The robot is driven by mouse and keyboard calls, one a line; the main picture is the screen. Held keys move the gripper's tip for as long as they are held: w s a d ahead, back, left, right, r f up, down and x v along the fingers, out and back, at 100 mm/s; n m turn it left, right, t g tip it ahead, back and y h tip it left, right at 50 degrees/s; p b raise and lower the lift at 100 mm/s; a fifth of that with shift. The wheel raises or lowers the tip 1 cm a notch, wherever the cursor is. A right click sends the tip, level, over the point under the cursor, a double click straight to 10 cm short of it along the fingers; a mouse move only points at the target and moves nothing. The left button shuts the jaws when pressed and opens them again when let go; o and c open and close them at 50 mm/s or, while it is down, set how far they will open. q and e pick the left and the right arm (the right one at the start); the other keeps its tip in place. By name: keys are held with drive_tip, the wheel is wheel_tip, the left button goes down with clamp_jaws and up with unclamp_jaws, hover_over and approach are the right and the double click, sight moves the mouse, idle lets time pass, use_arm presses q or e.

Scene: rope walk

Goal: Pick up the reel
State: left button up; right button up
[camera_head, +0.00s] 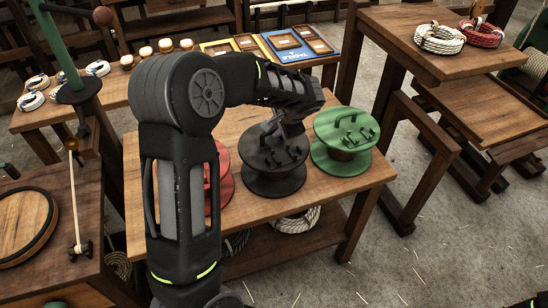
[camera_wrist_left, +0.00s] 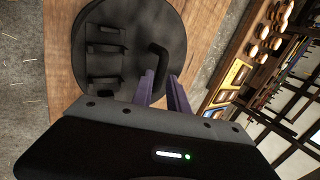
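Three reels stand on a wooden table in the head view: a red one (camera_head: 222,172), partly hidden behind my left arm, a black one (camera_head: 275,181), and a green one (camera_head: 345,140). Each visible top flange carries raised fittings. My left gripper (camera_head: 284,131) is just over the black reel's top. In the left wrist view the black reel (camera_wrist_left: 122,88) lies ahead, with its bent black handle (camera_wrist_left: 158,60) near the fingertips. The purple fingers of my left gripper (camera_wrist_left: 165,85) are apart with a gap between them. I cannot tell whether they touch the handle. My right gripper is not in view.
The reel table (camera_head: 245,122) has coiled rope (camera_head: 297,221) on its lower shelf. A bench behind holds a blue board (camera_head: 300,45) and small round items. A right table (camera_head: 400,22) holds white and red rope coils. Straw-strewn floor (camera_head: 400,265) is free at front right.

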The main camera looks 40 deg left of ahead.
sight(273, 131)
use_arm(q)
drive_tip(key=p+x, duration=0.1)
drive_tip(key=x, duration=0.3)
drive_tip(key=shift+a+f, duration=0.2)
drive_tip(key=shift+f, duration=0.1)
drive_tip(key=shift+s, duration=0.1)
drive_tip(key=shift+c, duration=0.4)
clamp_jaws()
drive_tip(key=shift+r, duration=0.1)
idle(0.9)
